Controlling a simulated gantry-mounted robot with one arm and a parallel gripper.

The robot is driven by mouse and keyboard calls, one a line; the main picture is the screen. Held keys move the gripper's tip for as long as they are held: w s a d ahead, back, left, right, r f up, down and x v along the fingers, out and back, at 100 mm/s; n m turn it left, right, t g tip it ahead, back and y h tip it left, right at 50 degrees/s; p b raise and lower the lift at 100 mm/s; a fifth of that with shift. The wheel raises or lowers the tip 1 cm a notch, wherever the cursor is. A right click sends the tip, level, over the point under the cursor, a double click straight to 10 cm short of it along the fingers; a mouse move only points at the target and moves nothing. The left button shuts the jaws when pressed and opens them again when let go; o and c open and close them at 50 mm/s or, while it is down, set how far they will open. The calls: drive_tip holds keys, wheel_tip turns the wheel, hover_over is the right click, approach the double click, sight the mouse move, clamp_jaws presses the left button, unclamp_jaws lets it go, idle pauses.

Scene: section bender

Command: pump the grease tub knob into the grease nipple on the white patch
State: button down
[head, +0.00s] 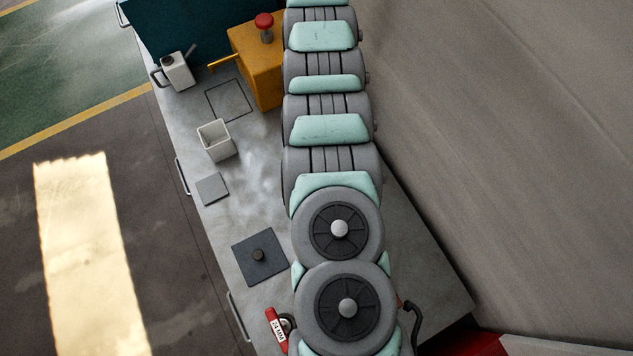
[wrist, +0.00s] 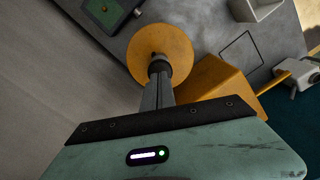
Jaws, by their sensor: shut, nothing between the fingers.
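My gripper (wrist: 158,82) is shut and empty in the wrist view, its fingers pointing at a round orange disc (wrist: 176,44). A dark round knob-like piece (wrist: 158,64) shows at their tips; I cannot tell whether they touch it. The disc may be the grease tub's top; it is hidden behind my arm in the head view. An orange box (head: 259,75) with a red mushroom knob (head: 264,21) and a rod (head: 222,62) stands at the back of the bench. The box also shows in the wrist view (wrist: 222,86). No grease nipple or white patch is clearly recognisable.
A white can (head: 178,72) and an open white box (head: 215,141) stand on the left. A grey plate (head: 211,189) and a dark plate (head: 262,270) lie nearer the front. A red-handled item (head: 276,328) is at the front. A wall rises on the right.

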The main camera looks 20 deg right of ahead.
wheel_tip(320, 180, up, 6)
drive_tip(key=shift+p, duration=0.35)
idle(0.4)
idle(0.4)
